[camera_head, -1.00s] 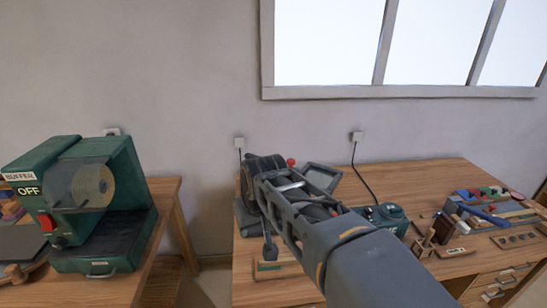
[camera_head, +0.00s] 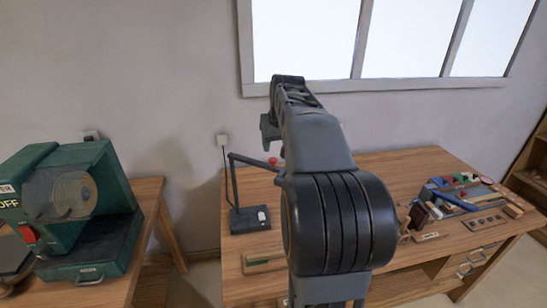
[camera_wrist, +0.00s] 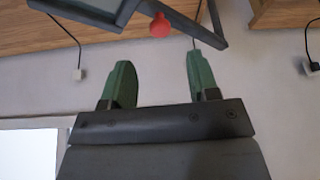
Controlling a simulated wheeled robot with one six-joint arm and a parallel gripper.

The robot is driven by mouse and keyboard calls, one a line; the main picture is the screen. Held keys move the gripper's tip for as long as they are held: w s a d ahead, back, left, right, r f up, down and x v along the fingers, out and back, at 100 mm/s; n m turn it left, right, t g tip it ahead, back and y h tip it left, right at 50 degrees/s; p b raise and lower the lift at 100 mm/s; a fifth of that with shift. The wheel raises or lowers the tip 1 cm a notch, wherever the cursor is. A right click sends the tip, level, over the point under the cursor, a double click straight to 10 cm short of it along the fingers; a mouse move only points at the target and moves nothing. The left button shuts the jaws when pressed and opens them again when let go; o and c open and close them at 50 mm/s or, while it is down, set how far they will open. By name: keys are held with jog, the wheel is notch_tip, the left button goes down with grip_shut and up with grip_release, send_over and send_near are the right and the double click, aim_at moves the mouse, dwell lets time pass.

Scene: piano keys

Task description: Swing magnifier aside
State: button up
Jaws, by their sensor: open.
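The magnifier stands on the workbench with a dark base (camera_head: 250,219) and a thin dark jointed arm (camera_head: 232,180). A red knob (camera_head: 273,161) sits on its upper arm; the lens head is hidden behind my arm in the head view. In the wrist view the red knob (camera_wrist: 160,25) and part of the dark square lens frame (camera_wrist: 92,12) show at the top. My gripper (camera_wrist: 158,68) is open and empty, with its two green fingers pointing toward the red knob but apart from it. In the head view my arm is raised in front of the magnifier.
The workbench (camera_head: 390,160) holds a tray (camera_head: 465,195) of coloured pieces and small tools at the right. A green buffer machine (camera_head: 95,240) stands on a separate table at the left. The wall and window are behind; a wall socket (camera_head: 222,140) has a cord.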

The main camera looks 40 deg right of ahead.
aim_at(273, 159)
jog(key=shift+x, duration=3.6)
grip_shut()
